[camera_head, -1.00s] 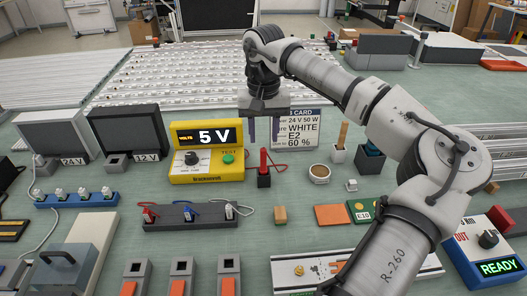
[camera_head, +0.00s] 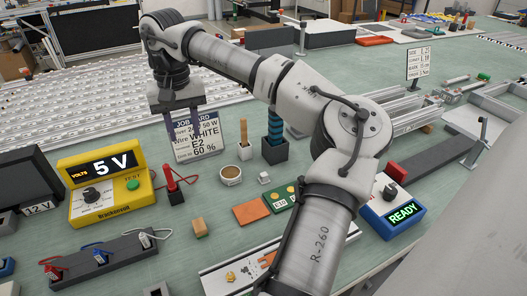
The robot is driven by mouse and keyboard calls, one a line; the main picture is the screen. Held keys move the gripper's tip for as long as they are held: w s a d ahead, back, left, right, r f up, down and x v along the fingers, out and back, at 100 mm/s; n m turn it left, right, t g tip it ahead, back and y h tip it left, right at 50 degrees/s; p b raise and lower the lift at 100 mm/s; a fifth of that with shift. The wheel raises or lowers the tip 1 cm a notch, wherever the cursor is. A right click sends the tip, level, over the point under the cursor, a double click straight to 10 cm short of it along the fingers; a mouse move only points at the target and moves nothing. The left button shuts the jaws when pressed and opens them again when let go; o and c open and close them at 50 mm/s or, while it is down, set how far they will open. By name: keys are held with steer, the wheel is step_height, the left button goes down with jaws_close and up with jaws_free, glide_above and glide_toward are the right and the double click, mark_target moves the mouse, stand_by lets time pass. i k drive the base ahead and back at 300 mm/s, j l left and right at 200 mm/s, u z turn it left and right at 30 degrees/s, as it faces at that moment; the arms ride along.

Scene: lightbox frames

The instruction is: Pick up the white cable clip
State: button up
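The white cable clip (camera_head: 146,239) sits at the right end of a dark rack (camera_head: 122,252), with a thin white wire looping from it. A blue clip (camera_head: 101,256) and a red clip (camera_head: 54,270) sit in the same rack to its left. My gripper (camera_head: 183,122) points down in front of the job card, well above and behind the rack. Its two dark purple fingers stand apart with nothing visible between them. The clip is clear of my gripper.
A yellow voltage tester (camera_head: 110,205) reading 5 V stands behind the rack. The job card (camera_head: 197,145) names white wire. A red plug post (camera_head: 174,188), a wooden block (camera_head: 200,228), a cup (camera_head: 231,176) and a blue READY box (camera_head: 398,222) stand around. My arm crosses the right side.

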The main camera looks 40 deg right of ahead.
mark_target(264, 179)
steer(key=z, duration=1)
